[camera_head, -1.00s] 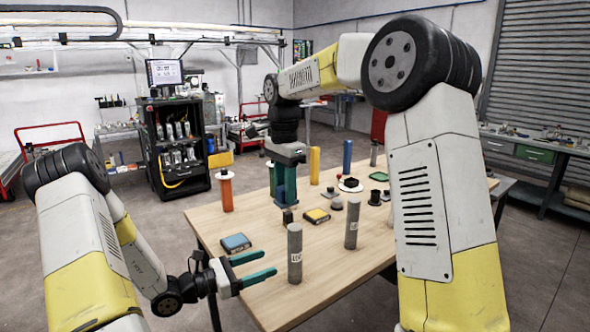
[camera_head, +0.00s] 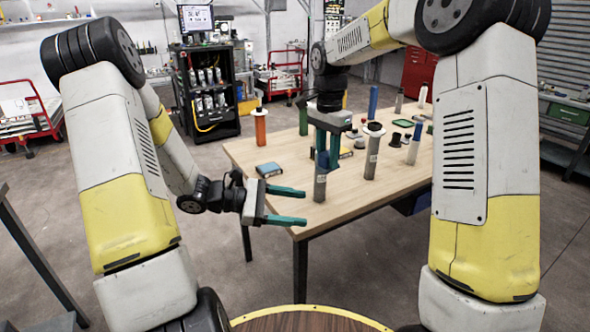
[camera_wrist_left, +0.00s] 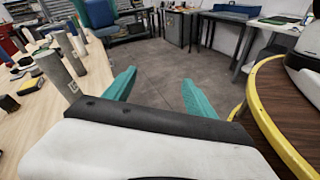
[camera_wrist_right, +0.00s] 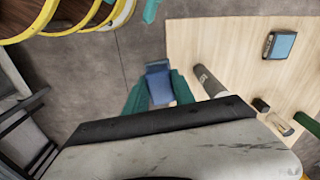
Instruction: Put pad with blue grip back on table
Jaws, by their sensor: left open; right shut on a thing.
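My right gripper (camera_head: 328,152) is shut on the pad with blue grip (camera_wrist_right: 158,82); its blue part shows between the two green fingers in the right wrist view. In the head view the held blue pad (camera_head: 322,160) overlaps the top of a grey cylinder (camera_head: 320,186), close to the table's front edge. The right wrist view shows floor behind the pad, with the wooden table (camera_wrist_right: 235,50) to its right. My left gripper (camera_head: 287,206) is open and empty, off the front left side of the table; its spread fingers also show in the left wrist view (camera_wrist_left: 158,88).
A blue-topped block (camera_head: 268,170) lies on the table's left part. A second grey cylinder (camera_head: 372,158) and an orange post (camera_head: 260,127) stand farther back, with several small things behind. The left part of the tabletop (camera_head: 245,152) is bare around the block.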

